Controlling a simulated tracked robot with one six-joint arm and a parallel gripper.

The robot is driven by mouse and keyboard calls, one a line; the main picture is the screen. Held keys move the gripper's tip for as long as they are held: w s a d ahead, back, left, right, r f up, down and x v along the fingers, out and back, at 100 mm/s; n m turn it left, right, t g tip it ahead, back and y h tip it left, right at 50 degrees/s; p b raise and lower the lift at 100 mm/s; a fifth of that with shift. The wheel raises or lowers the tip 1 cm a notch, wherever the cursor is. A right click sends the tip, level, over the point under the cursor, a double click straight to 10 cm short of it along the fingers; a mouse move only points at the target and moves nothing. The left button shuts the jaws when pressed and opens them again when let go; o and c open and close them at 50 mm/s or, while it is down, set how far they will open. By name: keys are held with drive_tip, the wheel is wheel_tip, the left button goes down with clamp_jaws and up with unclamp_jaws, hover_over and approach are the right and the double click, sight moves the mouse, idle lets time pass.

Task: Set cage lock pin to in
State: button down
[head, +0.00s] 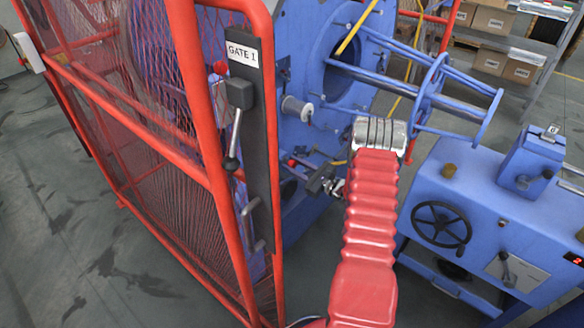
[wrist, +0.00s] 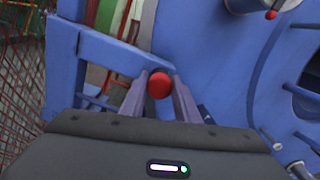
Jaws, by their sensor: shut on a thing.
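The cage lock pin shows in the wrist view as a round red knob (wrist: 159,86) in front of the blue machine frame. My gripper (wrist: 160,82) has its two fingers on either side of the knob and is shut on it. In the head view the red knob (head: 291,162) is small, at the blue machine just beyond my gripper (head: 299,165). The pin's shaft is hidden behind the knob, so how deep it sits cannot be told.
The red mesh gate marked GATE 1 (head: 243,54) stands open-framed at the left, close to my arm. A blue console with a black handwheel (head: 441,224) is at the right. A grey spool (head: 296,108) with a red tip juts out above my gripper.

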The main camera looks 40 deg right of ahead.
drive_tip(key=shift+w+a, duration=0.1)
drive_tip(key=shift+w, duration=0.1)
drive_tip(key=c, duration=1.8)
unclamp_jaws()
drive_tip(key=shift+o, duration=0.8)
drive_tip(key=shift+w, duration=0.1)
drive_tip(key=o, duration=0.3)
drive_tip(key=shift+s, duration=0.25)
drive_tip(key=v, duration=1.3)
drive_tip(key=shift+s, duration=0.2)
